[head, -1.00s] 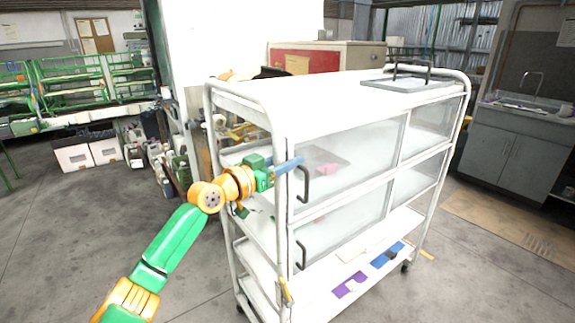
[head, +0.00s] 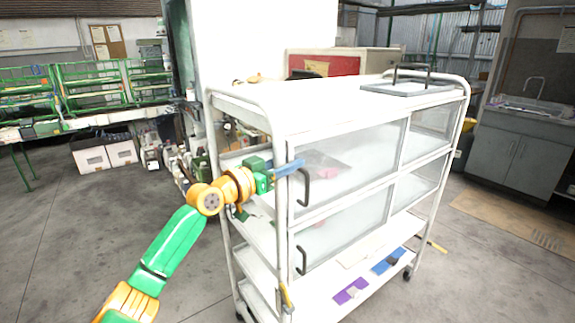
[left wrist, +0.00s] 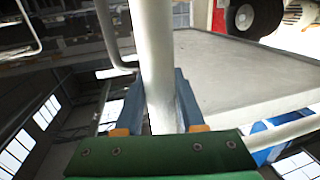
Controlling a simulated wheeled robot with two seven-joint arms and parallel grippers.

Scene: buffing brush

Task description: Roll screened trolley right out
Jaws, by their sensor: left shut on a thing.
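The white trolley (head: 330,116) stands upright in front of me, with clear screen panels (head: 350,165) on its near long side. Black handles show on the panels, the upper one (head: 305,187) close to my gripper. My left gripper (head: 288,169) reaches in from the left at the trolley's near left corner. In the left wrist view its blue fingers (left wrist: 160,105) are on both sides of a white upright post (left wrist: 158,60), shut on it. The exact contact is partly hidden in the head view. My right gripper is not in view.
Purple and blue pieces (head: 352,290) lie on the trolley's bottom shelf. A grey sink cabinet (head: 520,150) stands at the right. Green racks (head: 90,90) and white boxes (head: 92,157) are at the back left. The grey floor is open at the left and front right.

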